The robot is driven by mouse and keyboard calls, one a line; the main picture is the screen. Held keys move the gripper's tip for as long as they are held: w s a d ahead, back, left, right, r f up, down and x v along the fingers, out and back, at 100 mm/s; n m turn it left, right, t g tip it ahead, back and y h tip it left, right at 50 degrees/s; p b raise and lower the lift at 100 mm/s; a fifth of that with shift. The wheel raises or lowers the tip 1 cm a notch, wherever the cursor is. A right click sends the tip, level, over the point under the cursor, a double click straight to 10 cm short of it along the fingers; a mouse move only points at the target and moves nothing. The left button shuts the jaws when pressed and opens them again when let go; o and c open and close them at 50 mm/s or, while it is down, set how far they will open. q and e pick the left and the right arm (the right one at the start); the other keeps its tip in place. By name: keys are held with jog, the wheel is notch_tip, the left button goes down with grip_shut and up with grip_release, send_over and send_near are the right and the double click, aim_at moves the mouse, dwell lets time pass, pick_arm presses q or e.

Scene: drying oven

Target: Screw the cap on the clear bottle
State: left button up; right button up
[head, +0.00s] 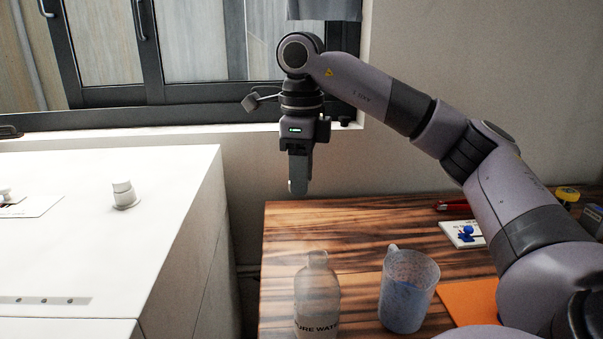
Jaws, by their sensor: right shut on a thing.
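The clear bottle (317,298), printed "PURE WATER", stands upright on the wooden table near the bottom of the head view. Its neck is at the top, and I see no separate cap on it. My right gripper (298,186) hangs pointing down, above and slightly left of the bottle, apart from it, near the table's far edge. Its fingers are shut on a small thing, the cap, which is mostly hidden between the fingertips. My left gripper is not in view.
A translucent jug (408,292) stands right of the bottle. An orange mat (472,302), a small white card with blue items (463,233) and a red object (452,206) lie farther right. A white cabinet (110,240) fills the left, with a gap before the table (340,225).

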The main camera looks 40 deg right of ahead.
jog(key=s+a+f+n, duration=0.1)
jog(key=a+f+n, duration=0.4)
jog(key=n, duration=0.9)
jog(key=s+a+f+n, duration=0.1)
jog(key=a+f+n, duration=0.5)
jog(key=a+n, duration=0.6)
jog(key=shift+s+n, duration=0.2)
jog(key=shift+n, duration=1.3)
jog(key=shift+r, duration=0.1)
